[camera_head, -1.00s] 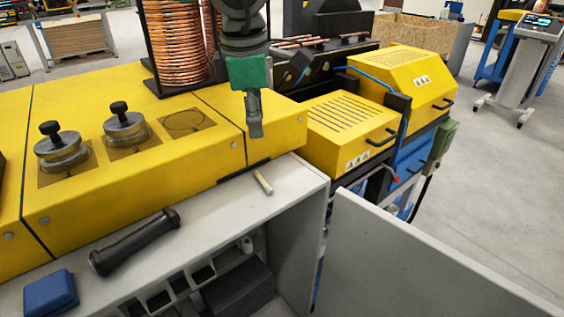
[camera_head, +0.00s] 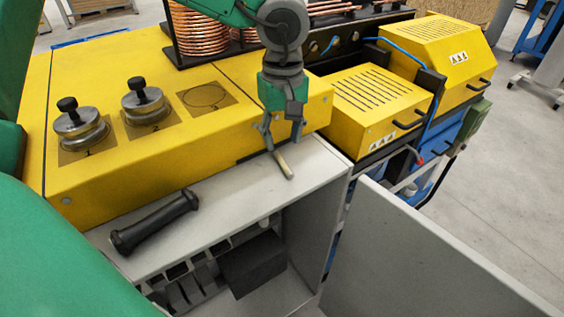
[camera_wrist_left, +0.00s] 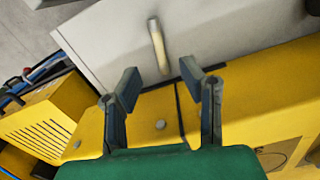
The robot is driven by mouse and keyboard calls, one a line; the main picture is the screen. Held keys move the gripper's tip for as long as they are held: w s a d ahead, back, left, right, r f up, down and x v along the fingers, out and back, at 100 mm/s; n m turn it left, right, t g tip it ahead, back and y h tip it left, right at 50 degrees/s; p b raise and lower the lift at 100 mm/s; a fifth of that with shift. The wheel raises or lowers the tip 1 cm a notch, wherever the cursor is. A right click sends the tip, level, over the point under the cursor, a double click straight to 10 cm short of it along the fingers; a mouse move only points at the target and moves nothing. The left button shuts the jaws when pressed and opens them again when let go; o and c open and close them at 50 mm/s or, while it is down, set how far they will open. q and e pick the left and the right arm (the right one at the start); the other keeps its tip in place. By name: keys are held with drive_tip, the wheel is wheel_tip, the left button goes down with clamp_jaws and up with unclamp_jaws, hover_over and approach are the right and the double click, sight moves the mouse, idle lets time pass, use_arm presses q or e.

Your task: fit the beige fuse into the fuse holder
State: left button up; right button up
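The beige fuse (camera_head: 284,165) lies on the light grey cabinet top, close to the yellow housing; it also shows in the left wrist view (camera_wrist_left: 158,46). My left gripper (camera_head: 281,137) is open, with its two fingers apart just above the fuse. In the left wrist view the open fingers (camera_wrist_left: 172,84) point towards the fuse, which lies a little beyond the tips, between their lines. Nothing is held. A row of dark slots (camera_head: 178,271), which may be the fuse holder, shows inside the open cabinet below. My right gripper is not in view.
A black handle-like tool (camera_head: 154,222) lies on the cabinet top. The yellow housing (camera_head: 215,135) with knobbed weights stands behind. An open grey door (camera_head: 420,255) stands at the right. Green parts of my own body cover the left edge.

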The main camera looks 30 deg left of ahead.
sight(282, 161)
use_arm(q)
drive_tip(key=shift+d+f, duration=0.25)
drive_tip(key=shift+f, duration=0.75)
wheel_tip(282, 161, down, 4)
drive_tip(key=shift+a+f, duration=0.1)
drive_tip(key=shift+a, duration=0.2)
drive_tip(key=shift+c, duration=0.5)
clamp_jaws()
